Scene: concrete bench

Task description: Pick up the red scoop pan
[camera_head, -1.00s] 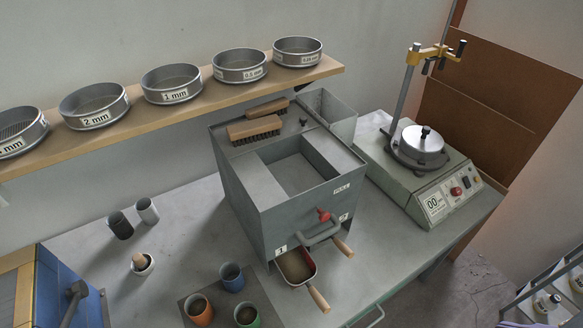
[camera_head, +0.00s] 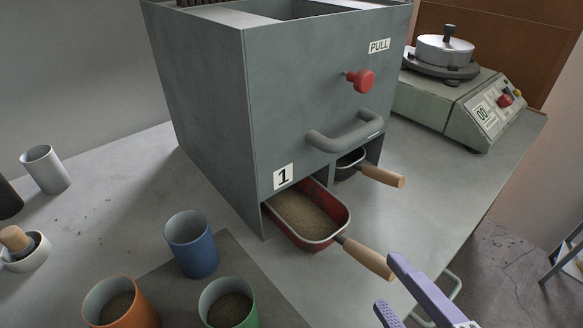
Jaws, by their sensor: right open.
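The red scoop pan (camera_head: 329,226) sits in the left bay, marked 1, at the foot of the grey box (camera_head: 205,120). It holds brown grainy material, and its back part is inside the bay. Its wooden handle (camera_head: 368,259) points toward the lower right, out over the bench. My right gripper (camera_head: 388,287) comes in at the lower right edge, with its lilac fingers apart and empty. Its upper fingertip appears close to the end of the wooden handle; I cannot tell whether they touch. My left gripper is not in view.
A dark pan (camera_head: 350,162) with a wooden handle sits in the right bay. Above are a grey bar handle (camera_head: 345,134) and a red knob (camera_head: 362,81). Blue (camera_head: 192,245), orange (camera_head: 121,304) and green (camera_head: 228,304) cups stand at lower left. The sieve shaker (camera_head: 450,95) stands behind right.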

